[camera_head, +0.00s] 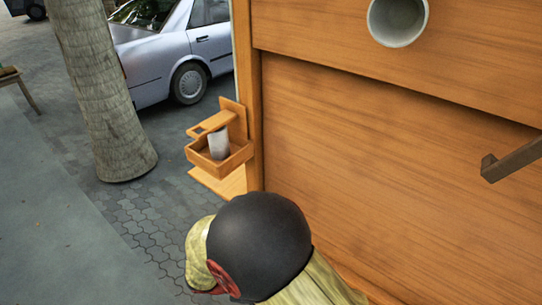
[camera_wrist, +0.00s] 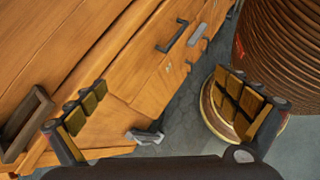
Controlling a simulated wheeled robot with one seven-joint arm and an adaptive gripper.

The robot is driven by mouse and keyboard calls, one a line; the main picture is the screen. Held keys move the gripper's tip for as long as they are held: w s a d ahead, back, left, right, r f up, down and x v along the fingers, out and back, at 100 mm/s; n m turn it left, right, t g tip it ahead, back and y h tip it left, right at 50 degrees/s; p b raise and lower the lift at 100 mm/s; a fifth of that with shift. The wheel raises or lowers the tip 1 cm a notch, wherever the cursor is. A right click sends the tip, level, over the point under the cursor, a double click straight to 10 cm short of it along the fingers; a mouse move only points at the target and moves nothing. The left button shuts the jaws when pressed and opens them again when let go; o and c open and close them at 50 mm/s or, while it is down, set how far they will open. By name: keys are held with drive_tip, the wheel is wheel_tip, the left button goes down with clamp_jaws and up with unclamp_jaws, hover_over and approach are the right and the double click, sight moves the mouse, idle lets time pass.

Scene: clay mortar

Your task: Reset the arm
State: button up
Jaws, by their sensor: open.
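My gripper (camera_wrist: 164,116) shows in the wrist view with its two padded fingers spread wide apart. Nothing is between the fingers. Past them are a wooden cabinet front and grey floor. In the head view part of my arm, with a black rounded joint, is at the bottom centre in front of the wooden panel; my gripper is not visible there.
A wooden cabinet (camera_head: 400,170) fills the right of the head view, with a dark handle (camera_head: 512,158) and a pale round cup-like thing (camera_head: 398,18). A small wooden holder (camera_head: 236,160) bears a grey cylinder (camera_head: 218,144). A ribbed round container (camera_wrist: 285,50) stands right in the wrist view.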

drive_tip(key=s+d+r+m+t+y, duration=0.1)
drive_tip(key=s+d+r+m+y, duration=0.1)
drive_tip(key=d+r+m, duration=0.3)
drive_tip(key=s+d+r+m+t+y, duration=0.1)
drive_tip(key=s+d+r+m+y, duration=0.2)
drive_tip(key=r, duration=1.1)
drive_tip(key=s+d+r+m+t+y, duration=0.1)
drive_tip(key=s+d+r+m+y, duration=0.1)
drive_tip(key=d+r+m+y, duration=0.2)
drive_tip(key=d+r+m, duration=0.3)
drive_tip(key=r+m, duration=0.2)
drive_tip(key=r, duration=0.1)
drive_tip(key=shift+s+d+t+y, duration=0.25)
drive_tip(key=shift+s+t+y, duration=0.05)
drive_tip(key=shift+t+y, duration=0.1)
